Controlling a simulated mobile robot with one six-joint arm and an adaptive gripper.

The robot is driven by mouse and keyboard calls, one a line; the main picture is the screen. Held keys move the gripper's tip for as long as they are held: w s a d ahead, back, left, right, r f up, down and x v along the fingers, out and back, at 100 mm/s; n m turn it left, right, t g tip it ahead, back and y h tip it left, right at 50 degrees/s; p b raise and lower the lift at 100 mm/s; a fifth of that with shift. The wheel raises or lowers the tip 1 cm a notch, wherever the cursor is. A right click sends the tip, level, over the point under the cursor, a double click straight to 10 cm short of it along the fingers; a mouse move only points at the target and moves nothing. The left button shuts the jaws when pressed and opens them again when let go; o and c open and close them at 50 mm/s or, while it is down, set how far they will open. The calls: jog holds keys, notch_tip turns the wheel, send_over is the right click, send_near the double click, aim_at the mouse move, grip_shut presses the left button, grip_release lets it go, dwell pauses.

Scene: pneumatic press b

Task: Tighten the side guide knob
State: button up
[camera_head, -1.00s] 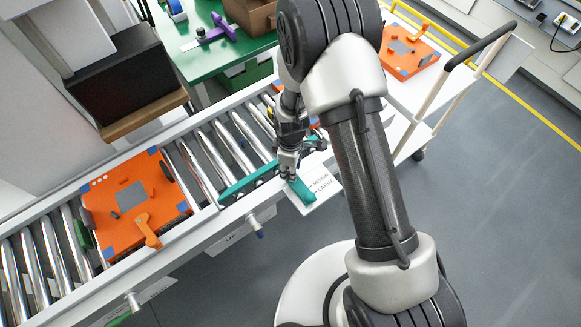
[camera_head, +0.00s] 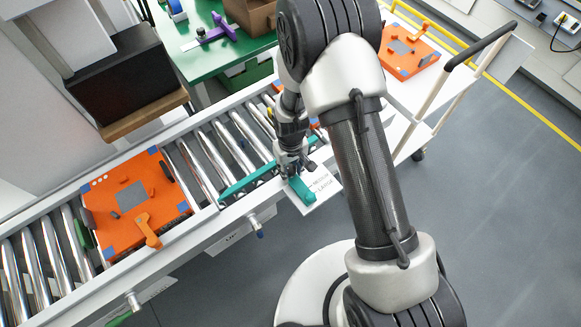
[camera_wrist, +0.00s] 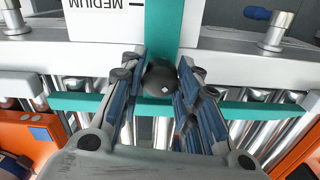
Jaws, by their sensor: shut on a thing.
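The side guide knob (camera_wrist: 161,78) is a dark round knob with a small white mark, on the teal side guide (camera_wrist: 162,20). My gripper (camera_wrist: 160,88) is shut on the knob, with one finger on either side of it. In the head view, my gripper (camera_head: 293,168) is over the teal guide arm (camera_head: 301,190) at the conveyor's front edge, and the knob is hidden there. The guide's long teal rail (camera_head: 243,183) runs across the rollers. A white size plate (camera_head: 322,187) lies beneath the arm, and "MEDIUM" is readable in the wrist view.
An orange fixture plate (camera_head: 128,203) sits on the roller conveyor (camera_head: 215,152) at left. A white cart (camera_head: 412,85) carrying another orange plate (camera_head: 409,55) stands behind my arm. A blue-tipped lever (camera_head: 260,233) sticks out from the conveyor's front side. Grey floor is free at right.

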aim_at(291, 169)
jog(key=m, duration=0.4)
jog(key=shift+m, duration=0.3)
jog(key=shift+w+r+m, duration=0.1)
jog(key=shift+m, duration=1.8)
jog(key=o, duration=1.1)
notch_tip(291, 169, up, 12)
